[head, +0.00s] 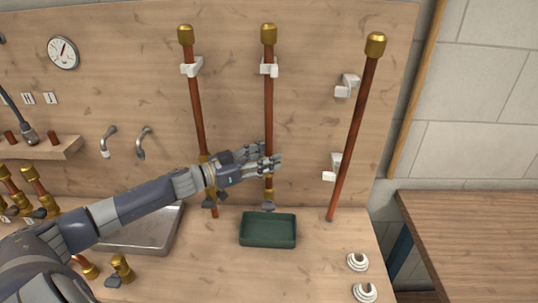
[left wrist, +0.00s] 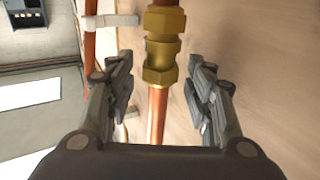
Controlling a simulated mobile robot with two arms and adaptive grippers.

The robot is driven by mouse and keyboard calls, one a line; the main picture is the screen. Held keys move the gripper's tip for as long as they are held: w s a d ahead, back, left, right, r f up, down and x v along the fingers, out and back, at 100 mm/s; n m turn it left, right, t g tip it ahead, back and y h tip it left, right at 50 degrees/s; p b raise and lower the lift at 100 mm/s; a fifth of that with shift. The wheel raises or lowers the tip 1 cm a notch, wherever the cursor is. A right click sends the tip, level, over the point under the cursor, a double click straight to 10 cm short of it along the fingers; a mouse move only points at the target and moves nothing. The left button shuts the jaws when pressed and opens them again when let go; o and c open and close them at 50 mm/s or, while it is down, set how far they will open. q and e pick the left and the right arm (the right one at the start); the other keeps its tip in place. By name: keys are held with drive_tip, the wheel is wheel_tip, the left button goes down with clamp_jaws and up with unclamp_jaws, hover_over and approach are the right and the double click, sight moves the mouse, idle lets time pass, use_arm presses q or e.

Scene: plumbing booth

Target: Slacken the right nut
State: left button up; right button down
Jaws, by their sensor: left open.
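My left gripper (head: 275,162) is open at the middle copper pipe (head: 268,115) on the wooden panel. In the left wrist view a brass fitting (left wrist: 163,47) sits on a copper pipe (left wrist: 158,115). It has an upper nut (left wrist: 164,19) and a lower nut (left wrist: 160,76). The lower nut is level with the gap between my two fingers, with space visible on both sides. In the head view my gripper hides this part of the pipe. I cannot tell which nut is the right one. My right gripper is not in view.
A right copper pipe (head: 358,120) leans beside white clips (head: 347,86); a left copper pipe (head: 197,110) stands near my wrist. A green tray (head: 268,230) lies below my gripper, and a metal sink tray (head: 145,232) is behind my arm. White round fittings (head: 358,262) stand at right.

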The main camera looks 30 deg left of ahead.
use_arm(q)
drive_tip(key=shift+w+d, duration=0.25)
drive_tip(key=shift+w, duration=0.25)
drive_tip(key=c, duration=1.1)
drive_tip(key=shift+d, duration=0.1)
